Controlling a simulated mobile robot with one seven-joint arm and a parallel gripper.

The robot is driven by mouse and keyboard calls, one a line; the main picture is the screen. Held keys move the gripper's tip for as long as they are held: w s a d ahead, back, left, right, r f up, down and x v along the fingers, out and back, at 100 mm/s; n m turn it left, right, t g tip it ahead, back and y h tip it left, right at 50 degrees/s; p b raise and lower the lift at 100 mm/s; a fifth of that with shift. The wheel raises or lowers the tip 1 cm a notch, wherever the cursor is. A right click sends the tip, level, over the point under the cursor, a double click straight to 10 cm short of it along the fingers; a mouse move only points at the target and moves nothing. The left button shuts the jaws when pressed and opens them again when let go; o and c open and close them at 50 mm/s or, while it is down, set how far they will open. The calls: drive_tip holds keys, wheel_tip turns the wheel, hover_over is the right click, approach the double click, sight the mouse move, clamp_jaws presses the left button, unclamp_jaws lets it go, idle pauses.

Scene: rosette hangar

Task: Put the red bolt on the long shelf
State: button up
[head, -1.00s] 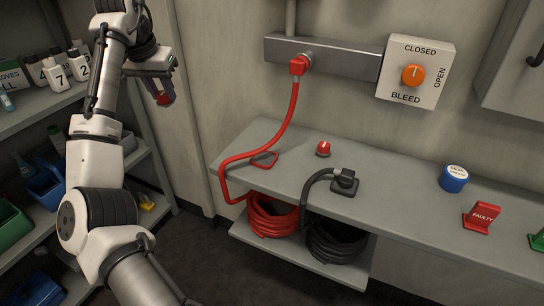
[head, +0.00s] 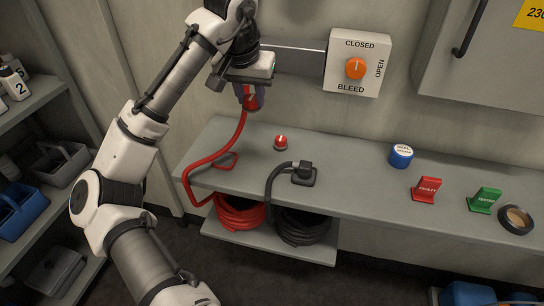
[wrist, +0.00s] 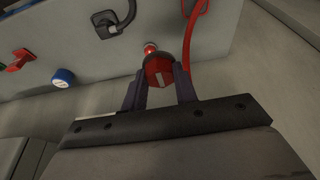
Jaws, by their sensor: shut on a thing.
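My gripper (head: 250,94) is shut on a red bolt (head: 252,102). In the wrist view the bolt's red faceted end, with a pale mark, shows (wrist: 158,72) between the two dark fingers. The gripper holds it in the air, in front of the wall. A long grey shelf (head: 350,185) runs along the wall, apparently below the gripper and to its right. The shelf also shows in the wrist view (wrist: 120,55). The bolt's far end is hidden.
A red hose (head: 205,161) rises behind the gripper. Bare shelf lies between these.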

drive_tip(key=f, duration=1.3)
drive_tip(key=d+f+p, duration=0.1)
drive_tip(key=f, duration=0.6)
drive_tip(key=shift+s+f, duration=0.1)
drive_tip(key=shift+s, duration=0.1)
drive_tip(key=shift+f, duration=0.1)
drive_tip(key=o, duration=1)
drive_tip(key=shift+o, duration=0.2)
drive_tip(key=b+v, duration=0.1)
drive_tip(key=v, duration=1.1)
